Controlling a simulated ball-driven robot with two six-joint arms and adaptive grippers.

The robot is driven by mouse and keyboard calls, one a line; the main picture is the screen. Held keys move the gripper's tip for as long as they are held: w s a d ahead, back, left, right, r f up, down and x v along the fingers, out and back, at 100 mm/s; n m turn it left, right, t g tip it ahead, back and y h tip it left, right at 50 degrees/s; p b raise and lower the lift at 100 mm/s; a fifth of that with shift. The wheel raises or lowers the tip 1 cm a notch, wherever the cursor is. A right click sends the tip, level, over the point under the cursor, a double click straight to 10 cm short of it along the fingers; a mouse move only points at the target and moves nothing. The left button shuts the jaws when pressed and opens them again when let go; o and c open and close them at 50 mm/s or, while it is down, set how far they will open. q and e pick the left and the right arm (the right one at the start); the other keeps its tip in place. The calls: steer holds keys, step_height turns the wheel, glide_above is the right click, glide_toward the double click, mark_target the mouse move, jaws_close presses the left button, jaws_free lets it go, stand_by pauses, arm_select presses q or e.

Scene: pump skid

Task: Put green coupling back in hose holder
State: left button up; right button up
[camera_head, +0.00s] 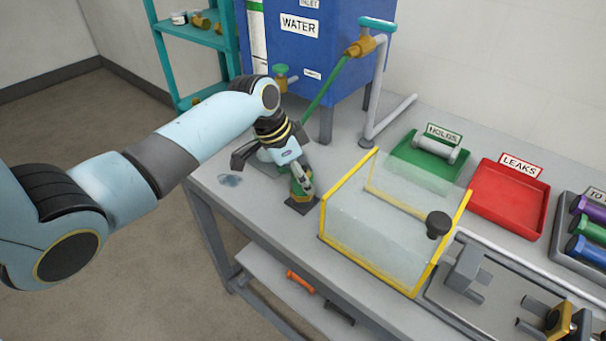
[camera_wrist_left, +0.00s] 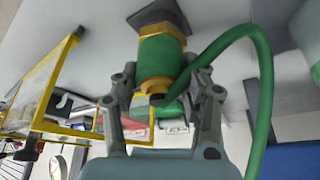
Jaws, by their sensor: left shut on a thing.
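My left gripper (camera_head: 290,172) is shut on the green coupling (camera_wrist_left: 160,60), a green sleeve with brass collars; its fingers are on either side of it in the left wrist view. The green hose (camera_wrist_left: 264,90) loops beside the gripper there and runs up to a brass valve in the head view. The hose holder (camera_head: 301,204) is a dark square base on the bench, directly under the coupling; it also shows in the left wrist view (camera_wrist_left: 150,15). The coupling looks upright at the holder; whether it is fully seated I cannot tell. My right gripper is not in view.
A clear box with yellow edges (camera_head: 345,225) stands close right of the holder. A blue WATER tank (camera_head: 312,52) is behind. A green tray (camera_head: 412,160) and a red LEAKS tray (camera_head: 500,212) lie at the right.

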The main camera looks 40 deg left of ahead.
arm_select(q)
steer(key=o, duration=1.4)
steer(key=shift+c, duration=0.2)
steer(key=v, duration=1.2)
